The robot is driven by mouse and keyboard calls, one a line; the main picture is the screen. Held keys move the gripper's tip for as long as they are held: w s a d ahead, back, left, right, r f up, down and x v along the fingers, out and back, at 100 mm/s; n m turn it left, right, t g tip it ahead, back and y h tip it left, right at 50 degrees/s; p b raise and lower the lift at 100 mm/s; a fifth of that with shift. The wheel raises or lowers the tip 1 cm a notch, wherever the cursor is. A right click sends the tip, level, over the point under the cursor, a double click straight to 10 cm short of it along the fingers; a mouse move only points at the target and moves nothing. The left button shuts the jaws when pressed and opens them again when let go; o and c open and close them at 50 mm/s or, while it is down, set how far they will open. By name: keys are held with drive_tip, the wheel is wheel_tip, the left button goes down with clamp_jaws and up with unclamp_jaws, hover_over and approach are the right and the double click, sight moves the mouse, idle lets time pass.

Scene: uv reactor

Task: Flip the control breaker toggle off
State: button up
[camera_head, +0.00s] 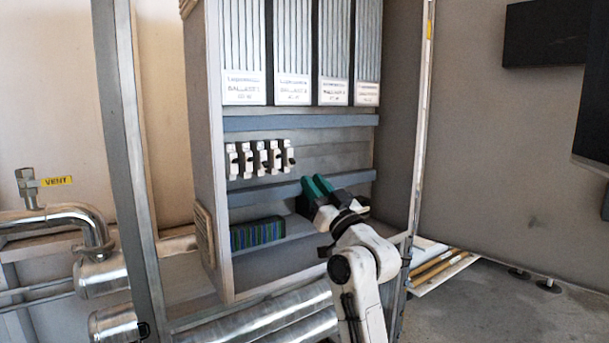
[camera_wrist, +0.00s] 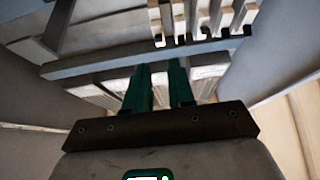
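A row of several white breakers (camera_head: 260,159) with dark toggles sits on a rail inside the open cabinet. I cannot tell which one is the control breaker or read its toggle position. In the wrist view the breakers (camera_wrist: 205,18) are at the top, right of centre, beyond the fingertips. My gripper (camera_head: 314,184) has two green fingers and is in the cabinet, below and right of the breaker row, apart from it. In the wrist view my gripper (camera_wrist: 160,75) shows a gap between its fingers, with nothing held there.
Ballast units (camera_head: 294,50) stand above the breakers. A grey horizontal bar (camera_head: 290,188) runs just below the breaker row, near my fingers. A striped terminal block (camera_head: 257,233) is at the lower left. The cabinet's side wall (camera_head: 213,150) bounds the left. The space right of the breakers is clear.

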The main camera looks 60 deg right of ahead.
drive_tip(key=shift+v, duration=1.55)
